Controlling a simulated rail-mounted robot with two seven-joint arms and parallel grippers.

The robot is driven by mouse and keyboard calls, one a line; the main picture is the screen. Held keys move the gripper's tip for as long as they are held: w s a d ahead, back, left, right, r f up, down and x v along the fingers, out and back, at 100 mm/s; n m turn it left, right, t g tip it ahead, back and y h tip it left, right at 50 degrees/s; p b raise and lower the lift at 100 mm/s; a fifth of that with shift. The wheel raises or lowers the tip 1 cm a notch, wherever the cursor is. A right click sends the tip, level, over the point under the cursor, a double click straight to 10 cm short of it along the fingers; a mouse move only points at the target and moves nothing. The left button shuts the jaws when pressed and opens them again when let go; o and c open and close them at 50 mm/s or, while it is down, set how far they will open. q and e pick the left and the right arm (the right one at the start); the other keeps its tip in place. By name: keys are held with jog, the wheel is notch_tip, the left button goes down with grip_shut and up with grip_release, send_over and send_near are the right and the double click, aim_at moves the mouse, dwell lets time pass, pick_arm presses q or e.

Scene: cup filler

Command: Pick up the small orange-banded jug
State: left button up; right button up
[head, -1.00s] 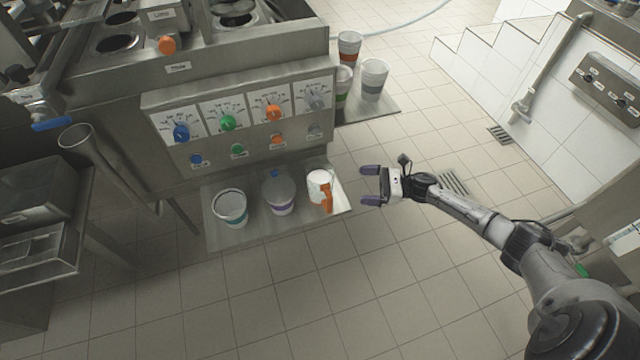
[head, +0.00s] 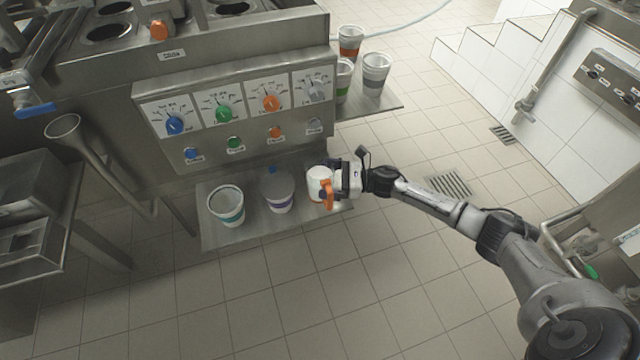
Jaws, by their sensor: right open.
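The small jug (head: 318,183) is white with an orange handle and stands upright at the right end of the low metal shelf (head: 240,238). Its orange handle faces the front right. My right gripper (head: 331,180) is at the jug's right side, with its open fingers at the jug; they partly hide its right side. I cannot tell whether the fingers touch it. My left gripper is not in view.
On the same shelf, a purple-banded container (head: 278,192) stands close left of the jug and a teal-banded cup (head: 228,207) further left. Several cups, one of them grey-banded (head: 375,72), stand on a side shelf behind. Control knobs (head: 270,103) sit above. The floor in front is clear.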

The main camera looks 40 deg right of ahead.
aim_at(323, 167)
jog(key=shift+w+a, duration=0.45)
jog(key=shift+s, duration=0.1)
jog(key=shift+r, duration=0.1)
jog(key=c, duration=1)
jog(key=shift+o, duration=0.2)
jog(key=shift+r+p, duration=0.5)
jog(key=shift+r, duration=0.3)
notch_tip(323, 167, up, 3)
jog(key=shift+f+p, duration=0.15)
jog(key=shift+p, duration=0.8)
jog(key=s+d+r+p, duration=0.5)
jog(key=s+r, duration=0.1)
jog(key=s, duration=0.4)
jog(key=shift+d+r+p, duration=0.3)
jog(key=shift+r+p, duration=0.05)
jog(key=shift+p, duration=0.05)
